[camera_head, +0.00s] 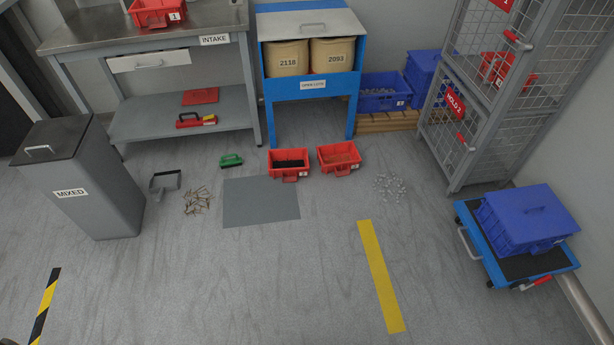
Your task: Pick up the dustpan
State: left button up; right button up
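The dustpan (165,182) is a dark grey pan lying on the grey floor, just right of the bin marked MIXED. Its handle appears to point down in the picture. A small pile of brown, stick-like pieces (197,201) lies on the floor to its right, apart from it. Nothing covers the dustpan. Neither of my grippers shows in the head view.
The MIXED bin (84,190) stands close on the dustpan's left. The INTAKE bench (180,123) is behind it. A green brush-like item (231,160), a grey floor mat (243,204) and red bins (289,161) lie to the right. The front floor is clear.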

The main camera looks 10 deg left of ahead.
aim_at(161, 182)
jog(key=u, duration=1.35)
jog(key=i+l+u, duration=0.1)
jog(key=i+l, duration=0.15)
jog(key=i, duration=0.25)
jog(key=i+l, duration=0.25)
jog(key=i, duration=0.3)
jog(key=i+l+u, duration=0.15)
jog(key=i+l, duration=0.15)
jog(key=i, duration=0.2)
